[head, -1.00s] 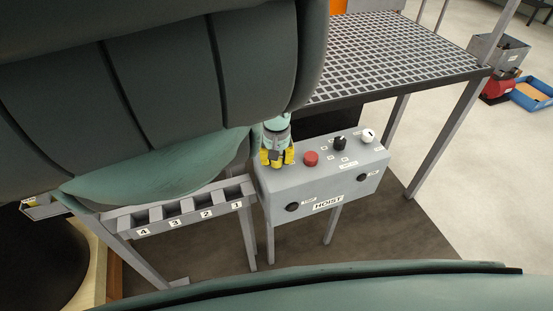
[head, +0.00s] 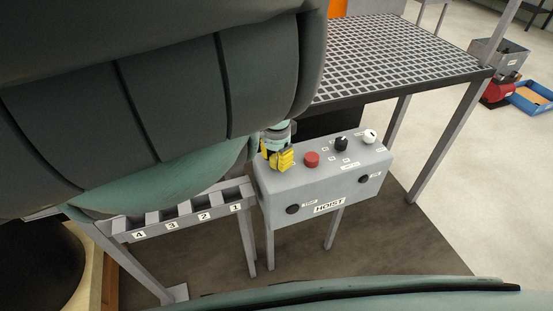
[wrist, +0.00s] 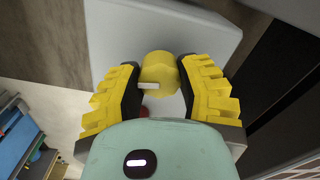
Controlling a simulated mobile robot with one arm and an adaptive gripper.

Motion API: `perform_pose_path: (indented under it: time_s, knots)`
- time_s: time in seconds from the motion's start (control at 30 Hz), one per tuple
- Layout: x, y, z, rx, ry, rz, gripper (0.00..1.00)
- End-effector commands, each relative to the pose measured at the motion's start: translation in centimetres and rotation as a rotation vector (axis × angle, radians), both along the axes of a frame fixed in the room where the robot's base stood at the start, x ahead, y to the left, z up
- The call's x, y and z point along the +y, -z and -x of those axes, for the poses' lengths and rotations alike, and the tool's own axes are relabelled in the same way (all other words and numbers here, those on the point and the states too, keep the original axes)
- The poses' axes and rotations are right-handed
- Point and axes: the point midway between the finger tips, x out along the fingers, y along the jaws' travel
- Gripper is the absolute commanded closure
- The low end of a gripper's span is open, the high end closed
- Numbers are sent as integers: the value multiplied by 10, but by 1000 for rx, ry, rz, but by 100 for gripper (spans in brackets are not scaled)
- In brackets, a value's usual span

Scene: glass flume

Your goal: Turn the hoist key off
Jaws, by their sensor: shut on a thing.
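The grey hoist box (head: 300,193) stands on legs right of centre in the head view, with a "HOIST" label on its front. My gripper (head: 279,160) is at the left end of the box's top and hides the key there. In the wrist view my gripper (wrist: 160,85) has its yellow fingers on either side of the yellow hoist key (wrist: 158,71), shut on it. A white pointer mark on the key points left in that view. The grey box top (wrist: 190,28) shows behind it.
Beside my gripper on the box are a red button (head: 312,159), a black knob (head: 341,144) and a white knob (head: 369,136). A numbered slotted rack (head: 187,222) stands to the left. A grated platform (head: 400,60) lies behind the box.

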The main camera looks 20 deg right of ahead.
Motion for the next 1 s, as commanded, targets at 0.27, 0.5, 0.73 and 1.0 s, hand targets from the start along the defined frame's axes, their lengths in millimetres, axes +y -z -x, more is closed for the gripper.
perform_pose_path:
  time_s: [0.27,0.5,0.73,1.0]
  knots:
    - [0,1,-1,-4,147,2,99]
    - [-1,1,-1,-4,202,3,99]
    - [-1,0,-1,-4,213,3,99]
    - [-1,0,-1,-4,213,3,57]
